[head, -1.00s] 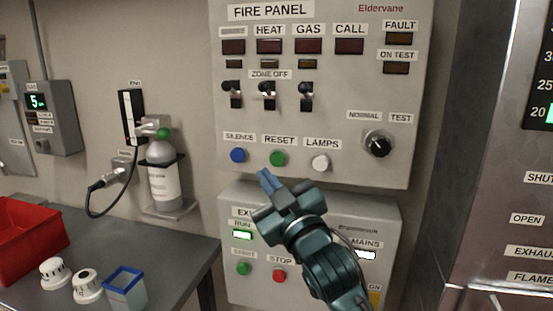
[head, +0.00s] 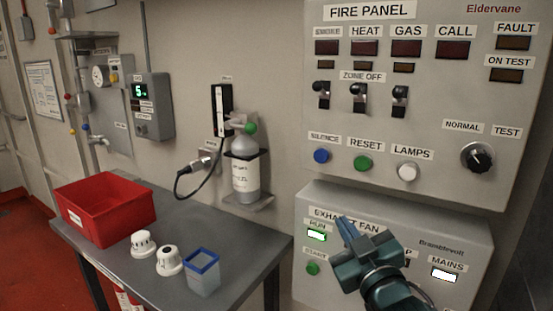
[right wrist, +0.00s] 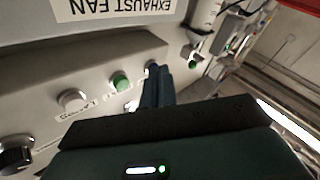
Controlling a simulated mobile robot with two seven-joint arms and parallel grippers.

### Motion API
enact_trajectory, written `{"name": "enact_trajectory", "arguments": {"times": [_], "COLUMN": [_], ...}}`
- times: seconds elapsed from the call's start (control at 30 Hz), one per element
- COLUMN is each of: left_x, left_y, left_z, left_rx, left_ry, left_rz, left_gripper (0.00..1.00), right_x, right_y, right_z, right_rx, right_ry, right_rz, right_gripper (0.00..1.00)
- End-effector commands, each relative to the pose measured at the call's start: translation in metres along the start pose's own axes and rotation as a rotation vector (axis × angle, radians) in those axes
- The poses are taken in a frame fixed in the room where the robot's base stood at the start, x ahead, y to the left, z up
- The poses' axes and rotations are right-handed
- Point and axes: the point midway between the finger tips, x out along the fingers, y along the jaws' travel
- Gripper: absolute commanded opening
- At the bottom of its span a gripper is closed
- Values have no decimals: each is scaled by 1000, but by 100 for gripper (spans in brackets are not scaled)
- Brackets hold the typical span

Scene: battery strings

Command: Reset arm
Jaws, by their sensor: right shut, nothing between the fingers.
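My right gripper (head: 345,226) is shut and empty in the head view. Its blue fingertips are in front of the exhaust fan box (head: 420,222), near the lit RUN lamp, and it hides part of the box's lower controls. I cannot tell whether they touch the box. In the right wrist view the closed fingers (right wrist: 157,88) show beside a green button (right wrist: 120,82) of the fire panel, which appears upside down. In the head view the green RESET button (head: 363,163) is above the fingertips. My left gripper is not in view.
The fire panel (head: 440,110) stands out above the fan box. To the left is a grey table (head: 225,235) with a red bin (head: 105,210), two white detectors (head: 169,260) and a blue-rimmed container (head: 203,272). A gas cylinder (head: 245,175) hangs on the wall.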

Motion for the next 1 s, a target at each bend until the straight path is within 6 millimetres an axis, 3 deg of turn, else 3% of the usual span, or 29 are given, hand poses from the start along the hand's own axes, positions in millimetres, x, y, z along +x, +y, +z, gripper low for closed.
{"name": "enact_trajectory", "arguments": {"times": [0.03, 0.2, 0.3, 0.4, 0.5, 0.63, 1.0], "left_x": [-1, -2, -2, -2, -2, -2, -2], "left_y": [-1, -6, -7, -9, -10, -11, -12], "left_z": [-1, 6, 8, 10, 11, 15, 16], "left_rx": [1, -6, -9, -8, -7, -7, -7], "left_ry": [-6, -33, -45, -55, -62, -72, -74], "left_rz": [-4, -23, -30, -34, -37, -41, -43], "left_gripper": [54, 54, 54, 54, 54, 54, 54], "right_x": [-15, -83, -134, -185, -225, -256, -262], "right_y": [-19, -76, -106, -130, -146, -157, -160], "right_z": [35, 132, 176, 208, 226, 238, 240], "right_rx": [37, 169, 244, 310, 358, 394, 402], "right_ry": [-78, -304, -433, -546, -628, -688, -700], "right_rz": [-40, -145, -193, -226, -246, -259, -261], "right_gripper": [0, 0, 0, 0, 0, 0, 0]}}
